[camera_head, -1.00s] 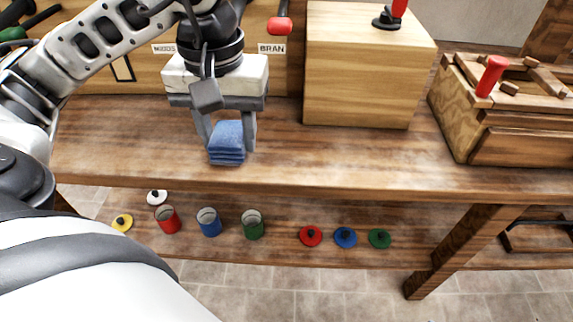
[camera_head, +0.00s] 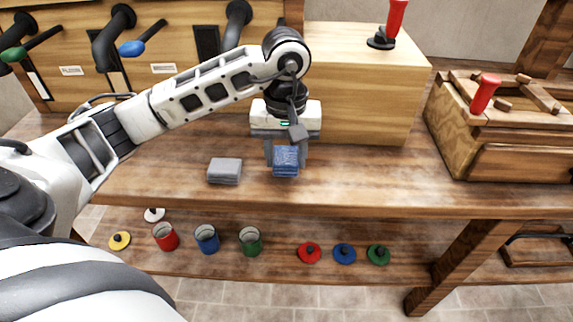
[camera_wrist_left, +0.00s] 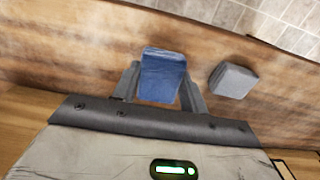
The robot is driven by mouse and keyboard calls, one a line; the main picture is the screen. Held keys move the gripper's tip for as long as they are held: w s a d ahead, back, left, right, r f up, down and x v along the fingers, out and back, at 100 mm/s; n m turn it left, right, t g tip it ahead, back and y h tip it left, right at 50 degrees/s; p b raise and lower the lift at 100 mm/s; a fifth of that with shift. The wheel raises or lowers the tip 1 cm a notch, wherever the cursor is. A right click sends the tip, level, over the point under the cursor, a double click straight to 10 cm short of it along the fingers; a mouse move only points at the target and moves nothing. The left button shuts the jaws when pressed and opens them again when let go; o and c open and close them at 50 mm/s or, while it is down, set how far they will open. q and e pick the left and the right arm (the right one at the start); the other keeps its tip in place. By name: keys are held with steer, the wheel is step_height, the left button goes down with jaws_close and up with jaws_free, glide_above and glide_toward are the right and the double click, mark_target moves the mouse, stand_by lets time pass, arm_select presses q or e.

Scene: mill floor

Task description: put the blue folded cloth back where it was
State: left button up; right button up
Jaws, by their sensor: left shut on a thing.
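The blue folded cloth (camera_head: 286,161) is between the fingers of my left gripper (camera_head: 286,154), just above or on the wooden bench top; I cannot tell whether it touches. In the left wrist view the cloth (camera_wrist_left: 162,76) sits between both fingertips (camera_wrist_left: 160,84), and the gripper is shut on it. A grey folded cloth (camera_head: 225,171) lies on the bench to the left of the blue one, apart from it. The grey cloth also shows in the left wrist view (camera_wrist_left: 233,81). My right gripper is not in view.
A large wooden box (camera_head: 365,90) with a red-handled lever stands close behind the gripper. A slatted wooden crate (camera_head: 500,140) stands at the right. The bench top (camera_head: 370,180) between is clear. The lower shelf holds red, blue and green tins (camera_head: 250,241) and several lids.

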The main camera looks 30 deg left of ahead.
mark_target(287, 168)
arm_select(q)
step_height(287, 168, down, 3)
steer(key=shift+f, duration=0.15)
steer(key=shift+w, duration=0.1)
steer(key=shift+f, duration=0.15)
steer(key=o, duration=1)
steer(key=shift+c, duration=0.2)
